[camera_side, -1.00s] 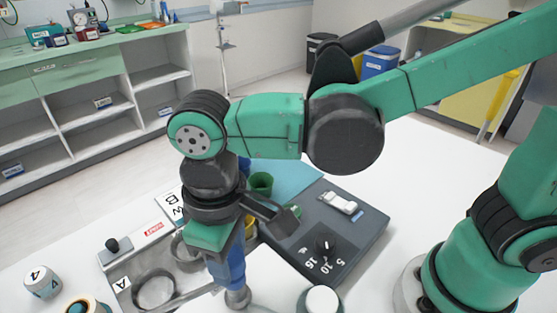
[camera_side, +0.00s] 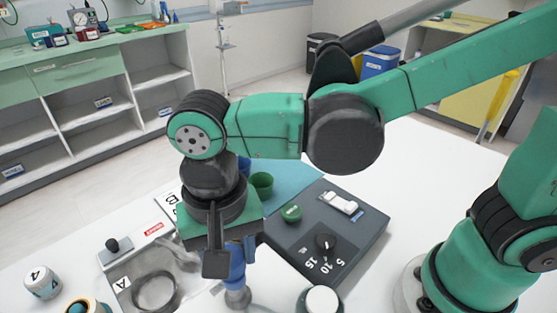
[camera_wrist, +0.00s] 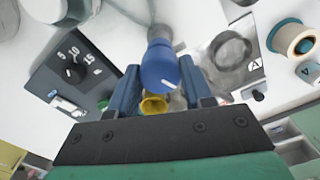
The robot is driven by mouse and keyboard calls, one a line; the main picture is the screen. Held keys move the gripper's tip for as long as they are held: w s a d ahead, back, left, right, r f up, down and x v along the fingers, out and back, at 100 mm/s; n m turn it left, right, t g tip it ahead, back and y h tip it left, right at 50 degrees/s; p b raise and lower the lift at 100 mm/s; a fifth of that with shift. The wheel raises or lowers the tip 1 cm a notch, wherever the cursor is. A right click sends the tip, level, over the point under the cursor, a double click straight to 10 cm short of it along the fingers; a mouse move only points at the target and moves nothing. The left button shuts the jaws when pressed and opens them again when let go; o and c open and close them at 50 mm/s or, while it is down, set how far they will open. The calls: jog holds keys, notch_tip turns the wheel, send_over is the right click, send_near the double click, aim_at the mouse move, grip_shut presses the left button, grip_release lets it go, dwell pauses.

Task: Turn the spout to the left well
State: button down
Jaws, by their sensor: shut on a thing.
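A blue tap head (camera_wrist: 160,67) with a white mark on it sits between the fingers of my gripper (camera_wrist: 163,85) in the wrist view. My gripper is shut on it. A grey metal stem (camera_side: 238,298) shows below my gripper in the side view. A round well rim (camera_side: 156,291) lies beside the letter A at the front left, and also shows in the wrist view (camera_wrist: 232,50). The well beside the letter B is blurred and partly hidden behind my wrist.
A dark panel (camera_side: 350,240) with a numbered dial, white switch and green button stands to the right. A green cup (camera_side: 261,184) is behind it. A jar marked 4 (camera_side: 43,283) and a roll (camera_side: 86,306) stand front left. A white-topped jar (camera_side: 322,301) is at the front.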

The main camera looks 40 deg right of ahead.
jog(key=m, duration=0.6)
jog(key=shift+m, duration=0.3)
jog(key=m, duration=0.5)
jog(key=shift+m, duration=0.3)
jog(key=shift+c, duration=1.7)
grip_release()
jog(key=shift+r, duration=2.85)
